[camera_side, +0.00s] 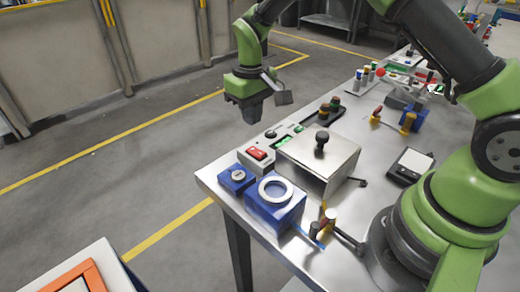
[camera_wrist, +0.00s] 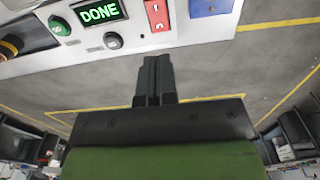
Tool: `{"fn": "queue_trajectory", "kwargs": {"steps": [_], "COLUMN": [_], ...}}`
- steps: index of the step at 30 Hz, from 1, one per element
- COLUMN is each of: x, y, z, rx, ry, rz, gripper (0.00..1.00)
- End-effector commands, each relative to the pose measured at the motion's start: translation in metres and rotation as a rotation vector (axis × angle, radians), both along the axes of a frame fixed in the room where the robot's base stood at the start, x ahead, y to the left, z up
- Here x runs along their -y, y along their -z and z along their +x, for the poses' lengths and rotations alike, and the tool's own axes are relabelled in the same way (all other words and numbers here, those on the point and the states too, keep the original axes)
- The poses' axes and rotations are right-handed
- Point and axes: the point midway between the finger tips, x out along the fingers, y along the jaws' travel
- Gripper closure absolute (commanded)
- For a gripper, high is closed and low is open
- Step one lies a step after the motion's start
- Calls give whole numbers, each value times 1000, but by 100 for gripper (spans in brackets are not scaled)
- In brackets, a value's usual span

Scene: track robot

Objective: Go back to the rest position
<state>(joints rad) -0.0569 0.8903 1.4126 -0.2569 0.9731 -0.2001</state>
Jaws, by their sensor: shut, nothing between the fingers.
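My gripper (camera_side: 254,113) hangs in the air just past the far left edge of the metal table (camera_side: 339,210) in the side view, pointing down. In the wrist view its two dark fingers (camera_wrist: 156,62) lie together with nothing between them. A control panel (camera_side: 252,163) stands on the table edge below and beside the gripper, apart from it. In the wrist view, the panel (camera_wrist: 136,45) shows a lit green "DONE" display (camera_wrist: 100,12), a green button (camera_wrist: 59,25) and a red switch (camera_wrist: 156,15).
A metal box with a black knob (camera_side: 322,141) and blue blocks, one with a white ring (camera_side: 275,190), stand near the table's front corner. A black-and-white device (camera_side: 411,165) and small coloured parts lie farther right. Bare floor (camera_side: 120,170) is free left of the table.

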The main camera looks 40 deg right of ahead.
Motion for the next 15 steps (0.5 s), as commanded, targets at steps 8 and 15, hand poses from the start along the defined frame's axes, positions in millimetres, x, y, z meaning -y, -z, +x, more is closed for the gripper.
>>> {"fn": "queue_trajectory", "kwargs": {"steps": [8,15], "x": [0,0], "y": [-89,-167], "z": [-27,-90], "rx": [133,287], "ry": [79,175], "rz": [47,116], "gripper": [100,100]}}
